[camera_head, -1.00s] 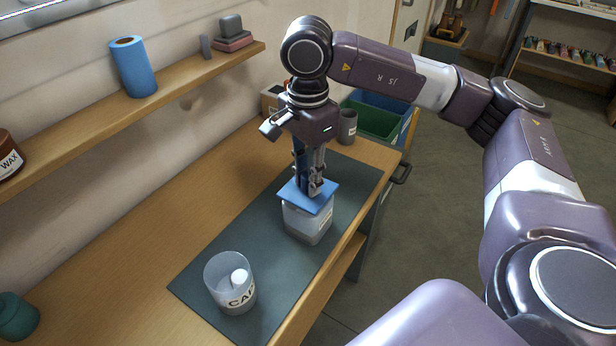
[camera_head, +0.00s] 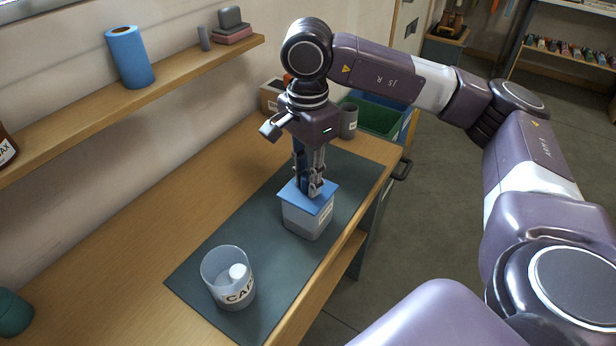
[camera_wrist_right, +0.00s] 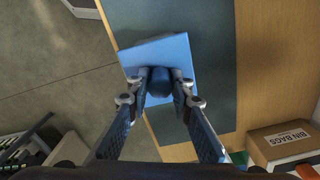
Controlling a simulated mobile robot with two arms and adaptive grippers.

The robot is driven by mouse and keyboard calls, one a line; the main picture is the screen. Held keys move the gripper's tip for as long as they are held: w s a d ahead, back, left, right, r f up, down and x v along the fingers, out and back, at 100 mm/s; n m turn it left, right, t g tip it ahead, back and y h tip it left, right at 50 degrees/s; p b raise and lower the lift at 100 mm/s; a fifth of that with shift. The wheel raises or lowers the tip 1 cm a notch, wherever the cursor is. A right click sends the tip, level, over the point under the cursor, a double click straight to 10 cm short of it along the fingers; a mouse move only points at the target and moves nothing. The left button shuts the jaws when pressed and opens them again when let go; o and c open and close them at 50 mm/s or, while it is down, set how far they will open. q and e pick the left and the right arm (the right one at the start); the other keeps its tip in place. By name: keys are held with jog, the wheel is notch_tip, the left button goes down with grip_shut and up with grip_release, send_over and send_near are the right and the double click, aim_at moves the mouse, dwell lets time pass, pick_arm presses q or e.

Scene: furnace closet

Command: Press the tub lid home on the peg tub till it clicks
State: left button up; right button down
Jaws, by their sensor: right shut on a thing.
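The tub lid (camera_head: 292,196) is a flat blue square on top of the peg tub (camera_head: 306,222), a pale translucent box with a white label. The tub stands upright on the dark mat. My right gripper (camera_head: 315,188) points straight down and is shut on the dark blue knob in the middle of the lid. I cannot tell whether the lid's rim is fully seated. My left gripper is not in view.
A clear cup (camera_head: 228,278) labelled CAP, with a white piece inside, stands at the mat's near end. The dark mat (camera_head: 200,270) lies along the wooden bench. A grey cup (camera_head: 349,122) and a bin bags box (camera_wrist_right: 287,143) stand at the far end. A shelf (camera_head: 150,100) runs along the wall.

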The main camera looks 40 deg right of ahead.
jog(key=c, duration=1.7)
grip_release()
jog(key=shift+o, duration=0.2)
jog(key=shift+r+p, duration=2.6)
jog(key=shift+r, duration=1.45)
jog(key=shift+f, duration=0.1)
